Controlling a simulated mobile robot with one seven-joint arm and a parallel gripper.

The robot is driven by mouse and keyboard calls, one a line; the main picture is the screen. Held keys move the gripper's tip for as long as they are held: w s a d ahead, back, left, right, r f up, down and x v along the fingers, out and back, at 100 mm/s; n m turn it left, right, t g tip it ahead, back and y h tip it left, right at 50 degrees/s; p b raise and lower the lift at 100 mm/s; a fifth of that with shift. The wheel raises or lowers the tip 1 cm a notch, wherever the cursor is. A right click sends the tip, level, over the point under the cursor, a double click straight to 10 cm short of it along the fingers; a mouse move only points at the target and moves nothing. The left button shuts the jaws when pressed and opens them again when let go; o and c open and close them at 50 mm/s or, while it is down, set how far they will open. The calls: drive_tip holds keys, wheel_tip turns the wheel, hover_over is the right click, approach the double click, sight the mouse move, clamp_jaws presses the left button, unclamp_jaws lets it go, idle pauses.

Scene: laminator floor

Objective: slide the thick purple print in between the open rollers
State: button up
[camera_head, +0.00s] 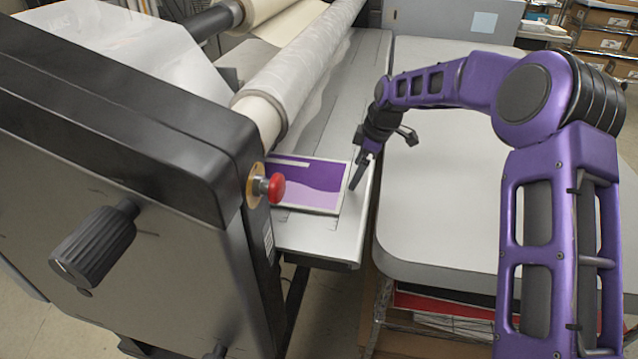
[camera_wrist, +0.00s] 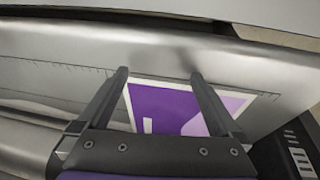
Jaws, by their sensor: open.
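The purple print (camera_head: 312,184), with a pale border and a lighter purple wave, lies flat on the grey feed table (camera_head: 340,225) of the laminator. Its far-left edge is close to the rollers (camera_head: 300,75); the gap between them cannot be made out. My gripper (camera_head: 361,172) is at the print's right edge in the head view. The fingers hide parts of the print in the wrist view.
A red stop button (camera_head: 275,187) sticks out from the black side housing (camera_head: 110,110) beside the print. A black knob (camera_head: 95,245) is on that housing. A pale table (camera_head: 450,200) with a clear top stands right of the feed table, across a narrow gap.

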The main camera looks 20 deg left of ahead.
drive_tip(key=shift+a, duration=0.45)
drive_tip(key=shift+a, duration=0.35)
drive_tip(key=shift+d, duration=0.6)
idle(0.8)
drive_tip(key=shift+w+p+v, duration=0.2)
drive_tip(key=shift+p+v, duration=0.65)
drive_tip(key=shift+v, duration=0.25)
drive_tip(key=shift+w+v, duration=0.2)
drive_tip(key=shift+v, duration=1.85)
drive_tip(key=shift+d, duration=0.15)
